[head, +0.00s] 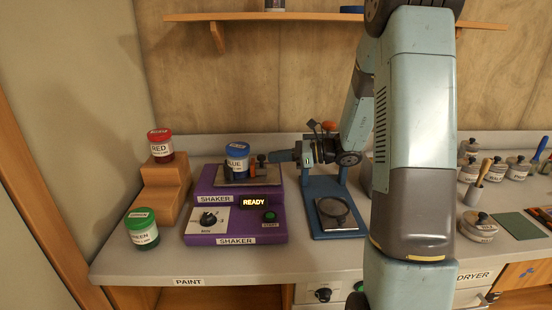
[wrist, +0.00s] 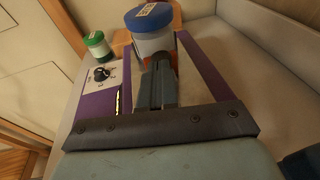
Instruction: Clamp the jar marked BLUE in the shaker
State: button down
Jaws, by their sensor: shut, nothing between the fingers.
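The jar marked BLUE (head: 237,163), with a blue lid, stands upright on the plate of the purple shaker (head: 205,182). In the wrist view the jar (wrist: 153,43) is straight ahead of my fingertips. My gripper (head: 264,160) is shut and empty, reaching in from the right at the jar's side. In the wrist view my gripper (wrist: 158,68) hides part of the plate, and a small orange-red part shows beside the fingertips. I cannot tell whether the fingers touch the jar or the clamp.
A RED jar (head: 161,150) stands on a wooden step block (head: 165,178) at the left. A GREEN jar (head: 143,233) stands on the counter before it. A blue stand with a round plate (head: 335,212) is right of the shaker. Several lidded pots stand at far right.

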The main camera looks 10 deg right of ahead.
jog(key=v, duration=1.2)
jog(key=shift+s+d, duration=0.15)
jog(key=shift+d, duration=0.15)
jog(key=s+a+r+n+g+h, duration=0.3)
jog(key=s+a+n, duration=0.2)
jog(key=s, duration=0.2)
jog(key=s+a+r+n+g+h, duration=0.2)
jog(key=s+a+n+h, duration=0.25)
jog(key=s+n, duration=0.2)
jog(key=s+d+r+n+t+h, duration=0.2)
jog(key=s+r+n+t+h, duration=0.3)
jog(key=s+n, duration=0.5)
jog(key=shift+s+d+r+h, duration=0.25)
jog(key=shift+s+r+h, duration=0.35)
jog(key=shift+s+h, duration=0.55)
